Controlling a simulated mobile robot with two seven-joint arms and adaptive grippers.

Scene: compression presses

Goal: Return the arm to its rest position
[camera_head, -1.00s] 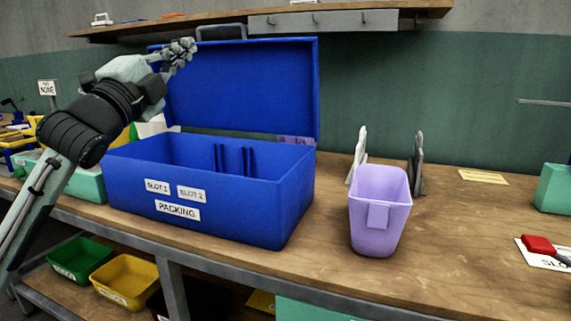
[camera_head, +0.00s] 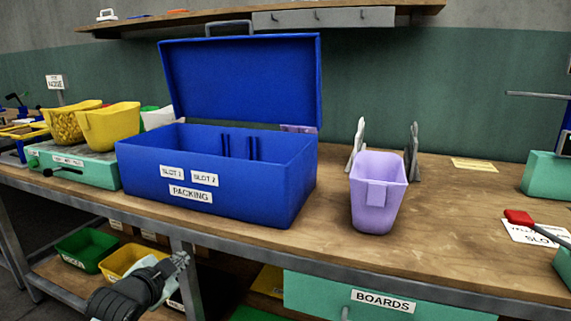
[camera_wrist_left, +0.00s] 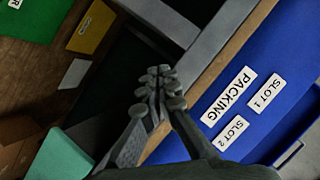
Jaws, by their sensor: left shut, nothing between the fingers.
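My left gripper (camera_head: 180,262) is low in the head view, in front of the bench's front edge and below the blue packing box. In the left wrist view its fingers (camera_wrist_left: 160,85) are together, with nothing between them. The blue box (camera_head: 215,205) stands on the bench with its lid (camera_head: 240,80) raised; its front carries labels reading SLOT 1, SLOT 2 and PACKING. It also shows at the right of the left wrist view (camera_wrist_left: 255,60). My right gripper is not in view.
The bench front edge (camera_head: 240,243) lies just above my left gripper. Green (camera_head: 85,250) and yellow (camera_head: 120,260) bins sit on the shelf below. A purple bin (camera_head: 378,205) stands on the bench right of the box. A drawer labelled BOARDS (camera_head: 330,295) is under the bench.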

